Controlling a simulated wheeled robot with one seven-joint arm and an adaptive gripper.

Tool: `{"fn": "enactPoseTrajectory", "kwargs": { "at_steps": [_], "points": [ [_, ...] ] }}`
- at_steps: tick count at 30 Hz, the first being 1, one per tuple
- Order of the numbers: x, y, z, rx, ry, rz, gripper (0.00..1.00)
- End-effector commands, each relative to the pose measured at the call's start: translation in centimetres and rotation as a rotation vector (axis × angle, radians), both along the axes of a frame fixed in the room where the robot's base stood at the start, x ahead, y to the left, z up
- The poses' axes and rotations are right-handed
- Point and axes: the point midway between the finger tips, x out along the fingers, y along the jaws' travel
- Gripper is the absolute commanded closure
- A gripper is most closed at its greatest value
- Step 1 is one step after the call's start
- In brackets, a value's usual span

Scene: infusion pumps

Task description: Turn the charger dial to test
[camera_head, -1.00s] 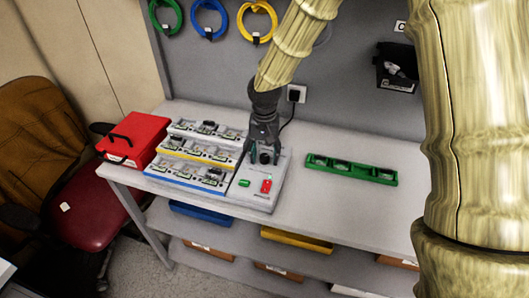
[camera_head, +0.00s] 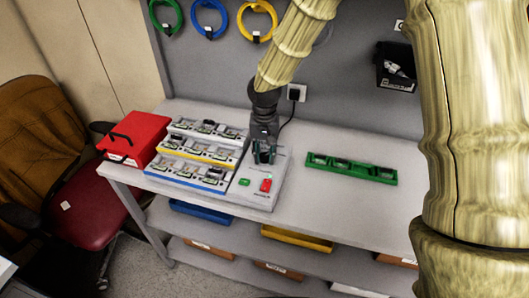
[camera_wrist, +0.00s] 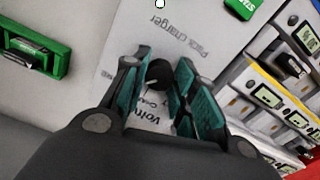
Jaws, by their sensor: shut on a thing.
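The pack charger (camera_head: 257,195) is a light grey panel on the bench with a green button (camera_head: 244,182) and a red switch (camera_head: 266,185). Its black dial (camera_wrist: 158,73) shows between my fingertips in the wrist view; in the head view my gripper hides it. My gripper (camera_head: 264,152) points down over the charger's upper part, its teal-padded fingers shut on the dial. In the wrist view my gripper (camera_wrist: 160,88) partly covers the printed labels around the dial. "Pack charger" is readable, but I cannot make out which position the dial points to.
White, yellow-edged and blue-edged module racks (camera_head: 190,172) stand directly left of the charger, with a red box (camera_head: 135,138) beyond. A green tray (camera_head: 350,169) lies to the right. A cable runs to the wall socket (camera_head: 296,93) behind.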

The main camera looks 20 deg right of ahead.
Motion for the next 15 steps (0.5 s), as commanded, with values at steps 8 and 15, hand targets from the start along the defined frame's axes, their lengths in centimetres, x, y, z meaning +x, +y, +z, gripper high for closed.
{"fn": "enactPoseTrajectory", "kwargs": {
  "at_steps": [8, 15],
  "points": [
    [-0.05, -0.07, 0.19, -0.002, 0.002, 0.179, 0.96],
    [-0.04, -0.10, 0.22, -0.001, 0.001, 0.403, 0.96]
  ]
}}
